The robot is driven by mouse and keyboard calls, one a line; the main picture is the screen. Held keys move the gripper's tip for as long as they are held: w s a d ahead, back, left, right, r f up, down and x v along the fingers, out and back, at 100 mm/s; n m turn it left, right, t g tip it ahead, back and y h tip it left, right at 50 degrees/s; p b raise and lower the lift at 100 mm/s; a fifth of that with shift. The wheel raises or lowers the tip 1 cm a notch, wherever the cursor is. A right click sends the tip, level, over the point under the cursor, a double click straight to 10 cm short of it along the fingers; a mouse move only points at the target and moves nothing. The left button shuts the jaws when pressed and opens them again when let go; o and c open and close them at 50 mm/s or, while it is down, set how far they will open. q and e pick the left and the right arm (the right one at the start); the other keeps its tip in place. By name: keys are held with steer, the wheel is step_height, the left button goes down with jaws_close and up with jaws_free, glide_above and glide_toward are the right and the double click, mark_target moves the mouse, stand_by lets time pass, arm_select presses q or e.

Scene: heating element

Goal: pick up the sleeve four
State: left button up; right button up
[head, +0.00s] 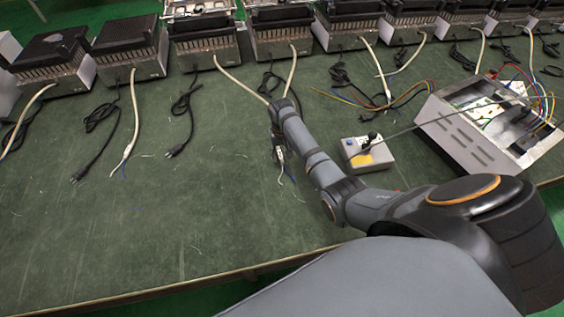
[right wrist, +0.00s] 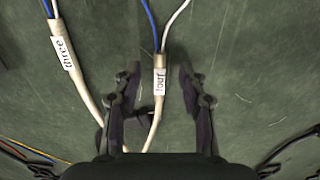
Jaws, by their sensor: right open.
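The sleeve labelled four (right wrist: 160,82) is a white label tube on a pale cable, with a blue and a white wire coming out of its far end. My right gripper (right wrist: 159,76) is open, with one finger on each side of this sleeve and a gap to both. In the head view my right gripper (head: 277,145) is low over the green bench, beside a white cable end (head: 281,158); the arm partly hides this spot. A sleeve labelled three (right wrist: 63,52) lies outside the fingers to the left. My left gripper is not in view.
Several heating units (head: 282,33) stand along the back of the green bench (head: 90,235), with black plugs and pale cables in front. A control box (head: 367,153) and an open metal case (head: 470,135) with coloured wires stand to the right. The front left is clear.

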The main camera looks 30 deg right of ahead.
mark_target(283, 164)
steer(key=shift+s+f, duration=0.15)
steer(key=shift+f, duration=1.25)
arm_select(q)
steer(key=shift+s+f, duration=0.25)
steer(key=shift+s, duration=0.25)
arm_select(e)
jaws_close()
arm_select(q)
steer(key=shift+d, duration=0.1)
arm_select(e)
steer(key=shift+r, duration=0.15)
